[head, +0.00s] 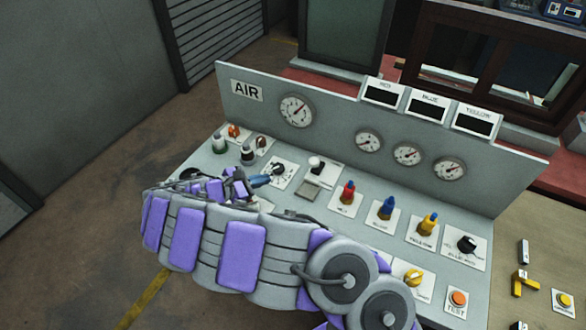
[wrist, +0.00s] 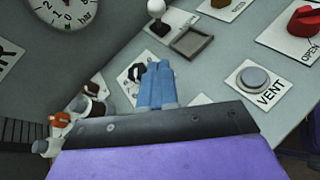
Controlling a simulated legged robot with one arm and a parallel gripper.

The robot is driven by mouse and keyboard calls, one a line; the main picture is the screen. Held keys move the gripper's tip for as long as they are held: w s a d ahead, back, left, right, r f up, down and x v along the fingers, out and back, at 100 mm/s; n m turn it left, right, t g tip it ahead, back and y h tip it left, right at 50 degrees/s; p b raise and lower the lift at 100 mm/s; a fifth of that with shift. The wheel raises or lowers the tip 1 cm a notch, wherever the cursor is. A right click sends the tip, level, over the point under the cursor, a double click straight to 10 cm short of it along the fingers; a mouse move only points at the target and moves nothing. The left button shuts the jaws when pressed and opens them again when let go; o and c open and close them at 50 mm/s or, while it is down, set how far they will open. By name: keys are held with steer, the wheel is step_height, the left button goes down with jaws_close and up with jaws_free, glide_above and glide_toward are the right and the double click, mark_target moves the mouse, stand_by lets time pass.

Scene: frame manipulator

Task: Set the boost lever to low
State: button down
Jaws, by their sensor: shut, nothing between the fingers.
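My gripper (head: 262,181) is over the left part of the grey control panel (head: 224,160), its blue fingertips beside a dark rotary control on a white plate (head: 281,171). In the wrist view the blue fingers (wrist: 157,84) are shut together and empty, and they partly cover that plate (wrist: 132,78). I cannot tell whether the fingers touch the control. A white-knobbed lever (head: 315,162) stands upright to the right of it, and also shows in the wrist view (wrist: 156,9). No boost or low label is readable, so I cannot tell which control is the boost lever.
Red (head: 347,192), blue (head: 388,207) and yellow (head: 428,223) valves stand to the right. A VENT button (wrist: 254,78) is right of the fingers. Small knobs (head: 234,132) crowd the left end. The upright gauge board (head: 330,125) closes off the back.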

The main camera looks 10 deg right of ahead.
mark_target(316, 163)
steer(key=b+x, duration=0.2)
steer(key=x, duration=0.8)
steer(key=shift+s+d, duration=0.1)
steer(key=shift+d, duration=0.05)
steer(key=shift+w+d+r+b, duration=0.15)
steer(key=shift+d+b, duration=0.1)
steer(key=shift+d, duration=0.3)
steer(key=shift+w+d+r+b, duration=0.15)
steer(key=shift+w+d+b, duration=0.1)
steer(key=shift+d, duration=0.25)
steer(key=shift+w+d+r, duration=0.1)
steer(key=shift+d+r, duration=0.1)
steer(key=shift+d, duration=0.25)
steer(key=shift+w+d+r, duration=0.1)
steer(key=shift+d+r, duration=0.1)
steer(key=shift+d, duration=0.25)
steer(key=shift+r+p, duration=0.2)
steer(key=shift+p, duration=0.15)
